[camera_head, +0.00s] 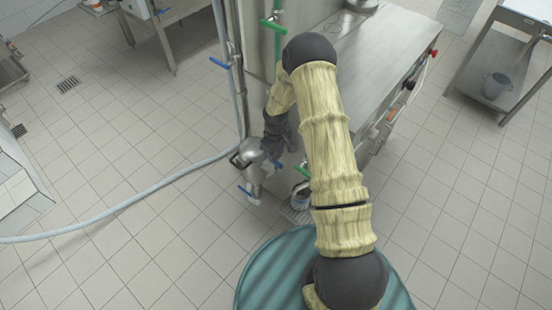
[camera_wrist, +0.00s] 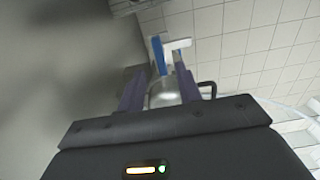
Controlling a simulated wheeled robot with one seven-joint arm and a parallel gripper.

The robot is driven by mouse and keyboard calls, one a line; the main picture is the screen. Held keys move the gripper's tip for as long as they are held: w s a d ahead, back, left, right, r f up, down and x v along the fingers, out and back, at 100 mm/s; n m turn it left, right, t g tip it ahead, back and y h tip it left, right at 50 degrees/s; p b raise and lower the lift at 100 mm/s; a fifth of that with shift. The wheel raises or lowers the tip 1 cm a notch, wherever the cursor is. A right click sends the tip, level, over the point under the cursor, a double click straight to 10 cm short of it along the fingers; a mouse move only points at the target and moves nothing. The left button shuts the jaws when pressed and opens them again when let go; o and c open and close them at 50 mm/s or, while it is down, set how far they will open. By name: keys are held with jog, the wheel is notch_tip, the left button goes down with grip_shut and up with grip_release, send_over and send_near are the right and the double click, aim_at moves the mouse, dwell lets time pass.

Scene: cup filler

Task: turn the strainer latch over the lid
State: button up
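The steel strainer (camera_head: 252,173) stands low beside the machine in the head view, with a dark bent bar (camera_head: 236,160) at its upper left that looks like the latch. In the wrist view the rounded steel strainer body (camera_wrist: 164,94) shows between and beyond my fingers. A black loop (camera_wrist: 208,84), probably the latch, sticks out to the right of the right finger. My gripper (camera_head: 273,154) is just above and right of the strainer, and its fingers also show spread apart in the wrist view (camera_wrist: 160,82). I cannot tell whether a finger touches the latch. The lid's top is partly hidden.
A blue handle (camera_wrist: 158,54) and a white piece (camera_wrist: 179,44) lie beyond the fingers. A grey hose (camera_head: 130,202) runs across the tiled floor to the left. The steel machine (camera_head: 362,60) stands close behind my arm.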

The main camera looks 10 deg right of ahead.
aim_at(276, 162)
notch_tip(276, 162, down, 5)
jog(key=shift+r+p, duration=0.1)
jog(key=shift+p, duration=0.2)
grip_shut()
